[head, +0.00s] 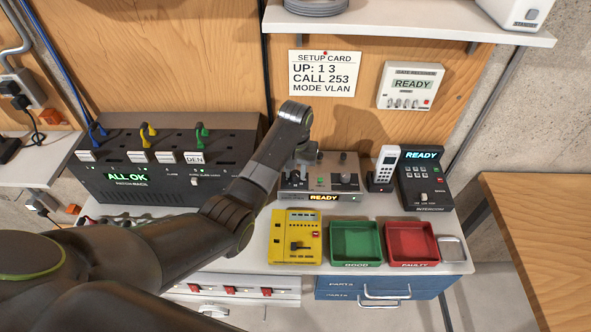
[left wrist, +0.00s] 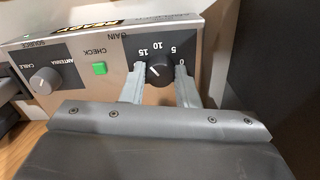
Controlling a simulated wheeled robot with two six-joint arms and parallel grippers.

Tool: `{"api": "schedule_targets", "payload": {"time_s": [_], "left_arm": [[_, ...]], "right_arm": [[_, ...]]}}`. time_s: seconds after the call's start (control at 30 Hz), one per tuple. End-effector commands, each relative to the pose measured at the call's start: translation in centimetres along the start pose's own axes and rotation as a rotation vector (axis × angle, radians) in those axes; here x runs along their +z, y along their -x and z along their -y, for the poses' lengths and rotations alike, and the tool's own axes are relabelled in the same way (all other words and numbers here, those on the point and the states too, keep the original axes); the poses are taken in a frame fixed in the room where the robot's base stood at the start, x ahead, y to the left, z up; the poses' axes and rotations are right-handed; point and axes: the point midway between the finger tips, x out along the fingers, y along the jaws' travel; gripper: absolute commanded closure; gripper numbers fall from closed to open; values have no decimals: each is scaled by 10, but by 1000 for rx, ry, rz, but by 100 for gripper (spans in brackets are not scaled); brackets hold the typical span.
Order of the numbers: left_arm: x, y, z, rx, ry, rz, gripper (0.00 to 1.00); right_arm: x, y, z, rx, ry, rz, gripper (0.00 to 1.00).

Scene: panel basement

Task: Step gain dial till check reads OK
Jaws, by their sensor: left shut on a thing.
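The receiver box (head: 346,200) stands on the bench with its amber display (head: 323,197) reading READY. In the left wrist view its front is upside down: the black gain dial (left wrist: 159,74) has a scale of 0, 5, 10, 15, and its pointer is too small to read surely. The green check button (left wrist: 99,68) and the grey source knob (left wrist: 45,80), marked cable and antenna, sit beside it. My left gripper (left wrist: 160,88) is shut on the gain dial, one finger on each side. In the head view the gripper (head: 301,160) hides the dial. My right gripper is not in view.
A yellow box (head: 283,247), a green tray (head: 355,226) and a red tray (head: 411,226) lie in front. A handset (head: 384,166) and an intercom (head: 425,177) stand right. A patch rack (head: 120,182) reads ALL OK at left. The setup card (head: 324,73) hangs above.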

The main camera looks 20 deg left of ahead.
Motion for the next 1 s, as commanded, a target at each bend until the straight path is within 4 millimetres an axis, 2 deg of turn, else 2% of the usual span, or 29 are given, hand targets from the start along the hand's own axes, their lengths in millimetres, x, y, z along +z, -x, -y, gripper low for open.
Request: {"api": "schedule_targets", "payload": {"time_s": [0.3,0.7,0.73,0.9,1.0], "left_arm": [[0,0,0,0,83,-2,95],[-1,1,0,0,90,-2,95],[-1,1,0,0,90,-2,71],[0,0,0,0,89,-2,50],[0,0,0,0,89,-1,50]], "right_arm": [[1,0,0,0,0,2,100],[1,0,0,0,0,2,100],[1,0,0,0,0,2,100],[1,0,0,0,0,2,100],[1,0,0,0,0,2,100]]}}
